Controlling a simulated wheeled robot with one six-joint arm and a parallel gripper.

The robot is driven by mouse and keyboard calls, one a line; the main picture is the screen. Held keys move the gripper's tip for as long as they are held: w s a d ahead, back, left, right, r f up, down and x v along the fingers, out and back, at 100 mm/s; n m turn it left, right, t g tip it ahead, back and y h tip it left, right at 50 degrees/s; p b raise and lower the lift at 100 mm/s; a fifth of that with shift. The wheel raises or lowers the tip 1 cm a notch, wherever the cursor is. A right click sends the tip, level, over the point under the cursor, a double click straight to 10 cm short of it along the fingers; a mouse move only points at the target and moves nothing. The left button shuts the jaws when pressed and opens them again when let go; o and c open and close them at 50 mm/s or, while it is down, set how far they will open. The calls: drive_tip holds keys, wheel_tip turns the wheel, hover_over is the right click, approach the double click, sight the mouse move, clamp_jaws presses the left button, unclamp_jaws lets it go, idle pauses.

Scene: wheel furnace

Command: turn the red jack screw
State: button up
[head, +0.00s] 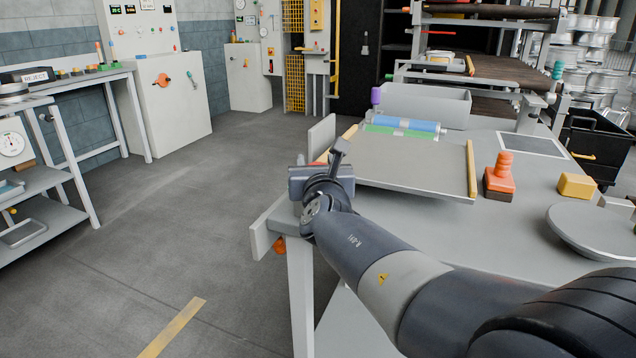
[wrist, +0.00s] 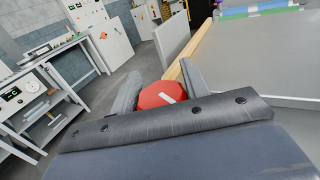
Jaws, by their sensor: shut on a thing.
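The red jack screw (wrist: 163,94) shows in the wrist view as a red knob with a white mark on its face. It sits between the two fingers of my gripper (wrist: 160,90), which are shut on it. In the head view only a thin red sliver of the screw (head: 318,163) shows, just beyond my gripper (head: 316,168). The gripper is at the left edge of the grey table, beside the tilted grey plate (head: 400,178). My wrist and the gripper hide most of the screw in the head view.
A wooden strip and an upright grey panel (head: 321,138) stand close beyond the gripper. An orange-red stamp-like object (head: 499,178), a yellow block (head: 577,186) and a round grey disc (head: 597,230) are on the table at right.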

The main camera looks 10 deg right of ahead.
drive_tip(key=shift+d+f+y+b, duration=0.1)
drive_tip(key=shift+f+y+b, duration=0.3)
drive_tip(key=shift+b, duration=0.3)
drive_tip(key=b, duration=0.2)
drive_tip(key=n+b, duration=0.1)
drive_tip(key=shift+w+f+y+b, duration=0.1)
drive_tip(key=shift+f+y+b, duration=0.15)
drive_tip(key=shift+y+b, duration=0.15)
drive_tip(key=shift+b, duration=0.5)
drive_tip(key=shift+r+n+y+b, duration=0.2)
drive_tip(key=shift+n+y+b, duration=0.3)
drive_tip(key=shift+y+b, duration=0.45)
drive_tip(key=shift+a+r, duration=0.2)
drive_tip(key=o, duration=1)
drive_tip(key=shift+r, duration=0.15)
drive_tip(key=shift+s, duration=0.25)
